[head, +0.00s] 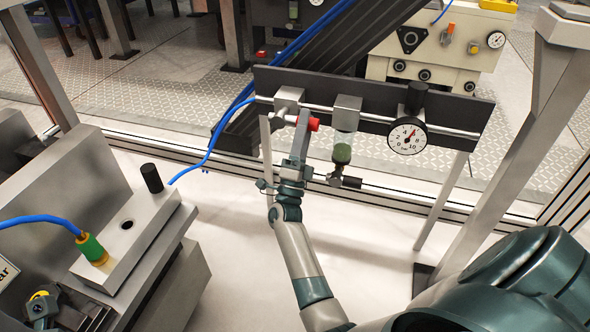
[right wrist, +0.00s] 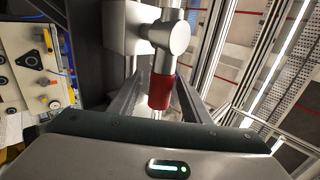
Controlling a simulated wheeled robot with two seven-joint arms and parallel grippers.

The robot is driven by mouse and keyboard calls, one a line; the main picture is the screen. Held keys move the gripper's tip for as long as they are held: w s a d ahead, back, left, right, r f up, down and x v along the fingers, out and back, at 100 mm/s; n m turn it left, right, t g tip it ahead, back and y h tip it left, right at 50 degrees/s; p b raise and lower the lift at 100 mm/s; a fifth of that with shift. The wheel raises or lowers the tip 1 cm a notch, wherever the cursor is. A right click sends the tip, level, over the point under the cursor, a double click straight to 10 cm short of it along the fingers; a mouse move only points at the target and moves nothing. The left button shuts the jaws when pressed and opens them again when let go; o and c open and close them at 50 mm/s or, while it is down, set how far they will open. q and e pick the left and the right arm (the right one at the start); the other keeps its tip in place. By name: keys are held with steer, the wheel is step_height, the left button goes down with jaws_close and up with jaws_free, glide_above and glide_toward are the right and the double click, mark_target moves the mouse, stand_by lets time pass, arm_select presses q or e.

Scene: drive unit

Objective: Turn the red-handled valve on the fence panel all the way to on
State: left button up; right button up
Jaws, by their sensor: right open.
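The red-handled valve shows as a grey metal block (head: 288,98) with a red handle (head: 313,124) on the dark fence panel (head: 375,112). In the right wrist view the red handle (right wrist: 160,92) hangs from a round metal stem (right wrist: 172,36). My right gripper (head: 304,122) is open at the valve, and a finger hides part of it in the head view. In the right wrist view the two fingers of my right gripper (right wrist: 158,98) stand on either side of the handle. I cannot tell whether either touches it. My left gripper is not in view.
Right of the valve on the panel are a filter bowl (head: 342,152) and a round gauge (head: 407,137). A blue hose (head: 212,150) runs into the panel's left end. A grey machine block (head: 130,235) stands at left, and a metal post (head: 515,140) at right.

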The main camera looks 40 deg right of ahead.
steer(key=v, duration=1.3)
steer(key=shift+p, duration=0.45)
stand_by(0.9)
